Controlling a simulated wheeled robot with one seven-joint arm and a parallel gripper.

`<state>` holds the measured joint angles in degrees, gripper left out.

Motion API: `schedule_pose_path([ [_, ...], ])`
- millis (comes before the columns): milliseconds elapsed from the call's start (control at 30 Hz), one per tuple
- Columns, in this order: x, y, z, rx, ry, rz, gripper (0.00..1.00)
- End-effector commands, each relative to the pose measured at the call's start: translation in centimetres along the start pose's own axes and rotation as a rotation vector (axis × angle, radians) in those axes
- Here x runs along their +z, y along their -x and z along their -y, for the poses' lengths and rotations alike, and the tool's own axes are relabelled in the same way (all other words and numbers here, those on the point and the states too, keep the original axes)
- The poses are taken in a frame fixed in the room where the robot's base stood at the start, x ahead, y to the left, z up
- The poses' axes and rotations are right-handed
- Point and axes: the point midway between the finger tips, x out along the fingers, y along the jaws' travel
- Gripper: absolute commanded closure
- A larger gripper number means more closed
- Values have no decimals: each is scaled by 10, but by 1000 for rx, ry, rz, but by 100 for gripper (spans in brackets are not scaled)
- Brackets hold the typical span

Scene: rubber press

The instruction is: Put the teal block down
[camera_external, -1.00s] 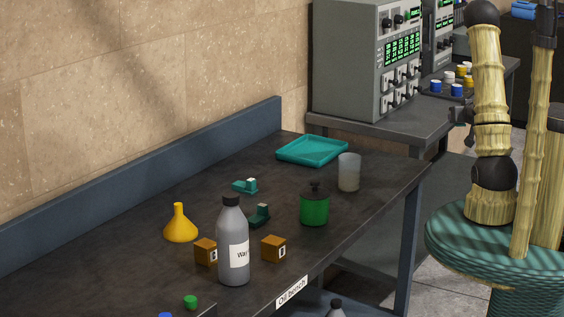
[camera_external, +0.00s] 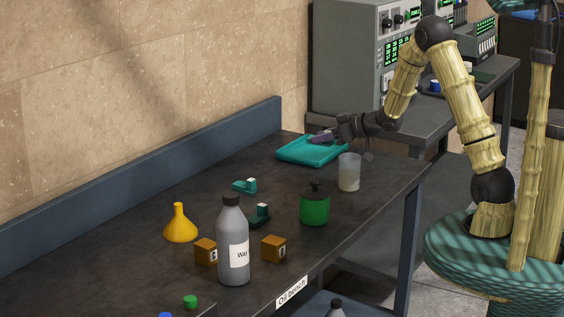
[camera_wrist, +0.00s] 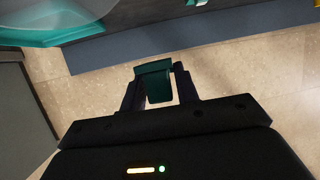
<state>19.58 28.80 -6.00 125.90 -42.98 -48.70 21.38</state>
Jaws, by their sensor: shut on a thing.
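My gripper (camera_wrist: 158,90) is shut on a teal block (camera_wrist: 155,82), which shows between the fingers in the wrist view. In the external view my gripper (camera_external: 325,137) is over the teal tray (camera_external: 305,155) at the back of the bench. The block is too small to make out there. I cannot tell how high the block is above the tray. Two other small teal things are on the bench: a lighter one (camera_external: 244,186) and a darker one (camera_external: 260,216).
A grey bottle (camera_external: 233,247), two brown cubes (camera_external: 273,249) and a yellow funnel (camera_external: 180,226) stand farther forward. A grey instrument cabinet (camera_external: 347,62) is behind the tray.

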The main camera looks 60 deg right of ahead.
Motion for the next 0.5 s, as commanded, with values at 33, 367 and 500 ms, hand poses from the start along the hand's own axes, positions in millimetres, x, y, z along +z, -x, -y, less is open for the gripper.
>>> schedule_pose_path([
  [33,-2,-11,22,-48,21,-1,97],
  [367,-11,-44,113,-235,107,-4,97],
  [500,-11,-45,118,-244,111,-4,97],
])
